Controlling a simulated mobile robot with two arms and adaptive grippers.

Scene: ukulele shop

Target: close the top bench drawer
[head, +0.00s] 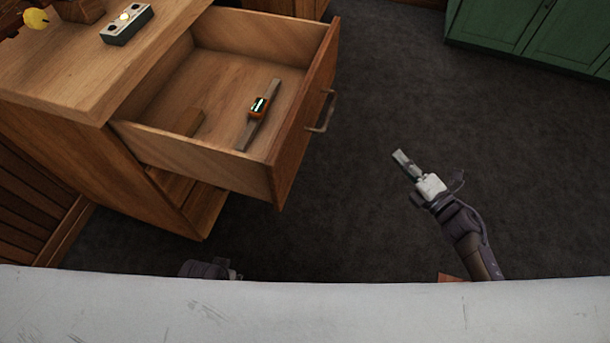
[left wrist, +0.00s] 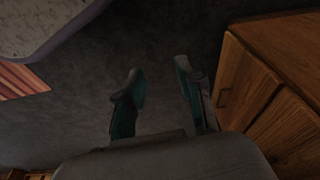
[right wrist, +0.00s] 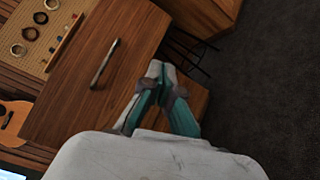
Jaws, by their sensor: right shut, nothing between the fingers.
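The top bench drawer (head: 205,150) is pulled well out of the wooden bench (head: 60,60) in the head view. Its front panel (head: 305,115) faces right and carries a metal handle (head: 322,112). My right gripper (head: 403,160) is shut and empty, to the right of the drawer front and apart from it. In the right wrist view its fingertips (right wrist: 163,72) are together, with what looks like the drawer front (right wrist: 75,90) and its bar handle (right wrist: 105,63) beyond. My left gripper (left wrist: 160,75) is open and empty in its wrist view; the head view shows only a dark piece of that arm.
A small pedal box (head: 127,24) stands on the bench top. Green cabinets (head: 530,35) stand at the back right. The dark floor right of the drawer is clear.

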